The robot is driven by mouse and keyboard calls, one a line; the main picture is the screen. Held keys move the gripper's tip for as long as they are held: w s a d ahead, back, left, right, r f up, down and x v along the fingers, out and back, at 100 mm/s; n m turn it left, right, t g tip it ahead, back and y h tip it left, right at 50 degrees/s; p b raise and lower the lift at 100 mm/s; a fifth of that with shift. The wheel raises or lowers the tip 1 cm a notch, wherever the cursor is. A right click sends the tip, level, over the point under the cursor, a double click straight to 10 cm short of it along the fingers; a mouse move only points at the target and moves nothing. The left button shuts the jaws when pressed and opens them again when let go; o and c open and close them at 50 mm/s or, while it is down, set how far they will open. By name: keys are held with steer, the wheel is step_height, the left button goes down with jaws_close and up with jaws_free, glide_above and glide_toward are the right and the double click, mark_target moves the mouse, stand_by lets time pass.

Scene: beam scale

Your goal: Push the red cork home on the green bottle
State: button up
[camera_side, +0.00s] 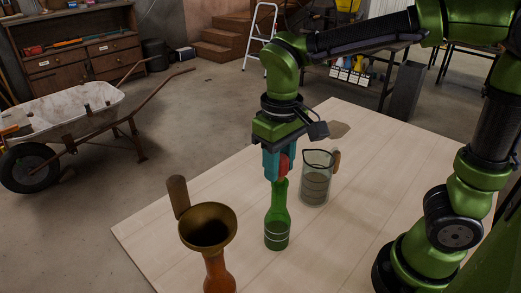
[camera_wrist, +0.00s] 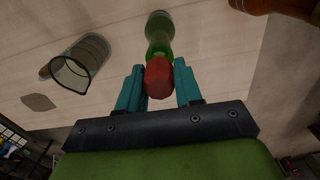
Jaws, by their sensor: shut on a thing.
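The green bottle (camera_side: 277,218) stands upright on the wooden table, near its middle. The red cork (camera_side: 284,164) is between the teal fingers of my gripper (camera_side: 279,168), directly above the bottle's neck. In the wrist view the red cork (camera_wrist: 158,77) sits between the two fingers (camera_wrist: 159,88), with the green bottle (camera_wrist: 158,38) beyond it. My gripper is shut on the cork. The cork's lower end and the bottle mouth are partly hidden by the fingers, so I cannot tell how far the cork is in.
A clear measuring jug (camera_side: 315,180) with a handle stands close behind and right of the bottle. An orange bottle (camera_side: 217,272) with a brass funnel (camera_side: 208,228) stands at the front left. The table (camera_side: 165,222) is bare at left.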

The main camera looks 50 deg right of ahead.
steer(key=shift+f, duration=0.65)
steer(key=shift+r, duration=0.2)
steer(key=shift+r, duration=0.95)
steer(key=shift+f, duration=0.15)
steer(key=shift+f, duration=1)
steer(key=o, duration=1.1)
steer(key=shift+f, duration=0.1)
